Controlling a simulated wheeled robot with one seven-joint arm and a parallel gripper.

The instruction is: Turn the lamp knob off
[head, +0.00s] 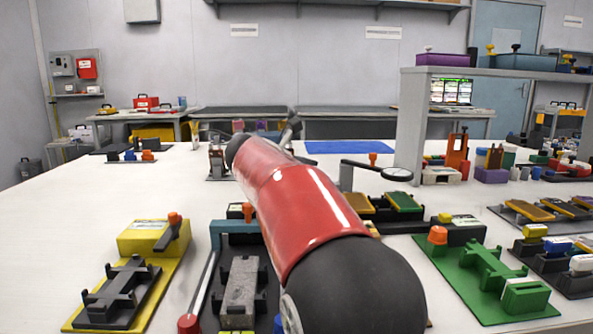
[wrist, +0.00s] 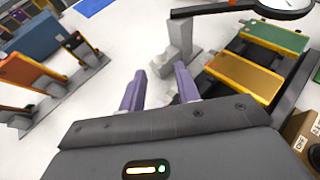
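A lamp with a round magnifier head (head: 398,174) stands right of my arm in the head view. Its dark arm runs left to a grey post, and an orange knob (head: 373,158) shows just above that arm. I cannot tell whether this knob belongs to the lamp. In the wrist view, the lamp's grey post (wrist: 181,36) and round head (wrist: 284,6) are at the top. My gripper (wrist: 157,80) has two purple fingers apart, with nothing held between them. A grey stepped block at the post's foot lies beyond the fingertips. My red arm link hides part of the table in the head view.
Orange and green trays (wrist: 245,75) lie right of the gripper in the wrist view. A rack with orange uprights (wrist: 25,72) stands left. A yellow fixture (head: 150,238) and a green fixture (head: 490,275) are near the front.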

